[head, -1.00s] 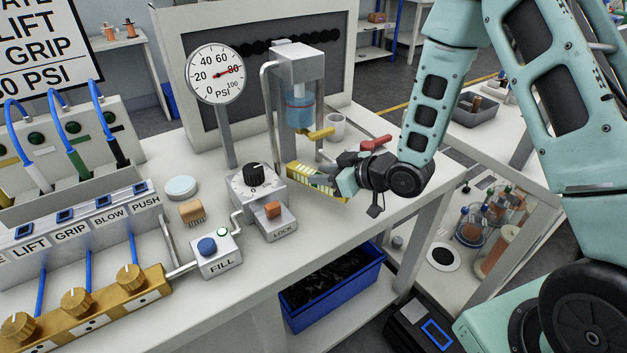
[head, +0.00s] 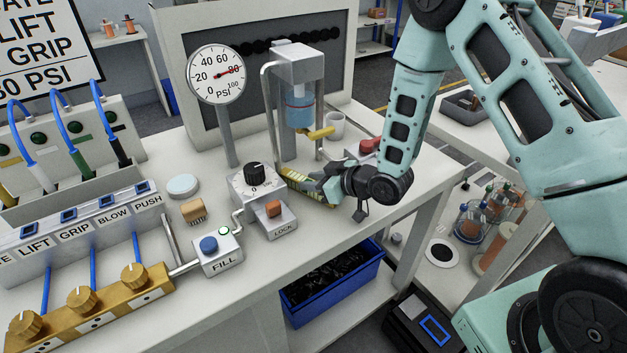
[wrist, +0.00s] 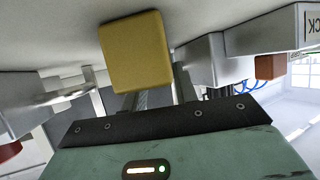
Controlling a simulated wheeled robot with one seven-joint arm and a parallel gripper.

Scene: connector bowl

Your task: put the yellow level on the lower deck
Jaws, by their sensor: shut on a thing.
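The yellow level (head: 293,178) is a yellow bar low over the workbench, beside the foot of the dispenser stand. My gripper (head: 326,180) is shut on it, and its fingers cover part of the bar in the head view. In the wrist view a yellow end of the level (wrist: 137,52) sticks out past the dark jaw edge. I cannot tell whether the level touches the bench top. Lower shelves show under the workbench (head: 345,312) and under the side bench at the right (head: 418,262); I cannot tell which is the lower deck.
A LOCK box with an orange button (head: 273,209) and a dial box (head: 253,183) stand just left of the level. A white mug (head: 336,126) and a red-handled thing (head: 369,146) are behind. A blue bin (head: 335,295) fills part of the lower shelf. Jars (head: 472,222) stand at right.

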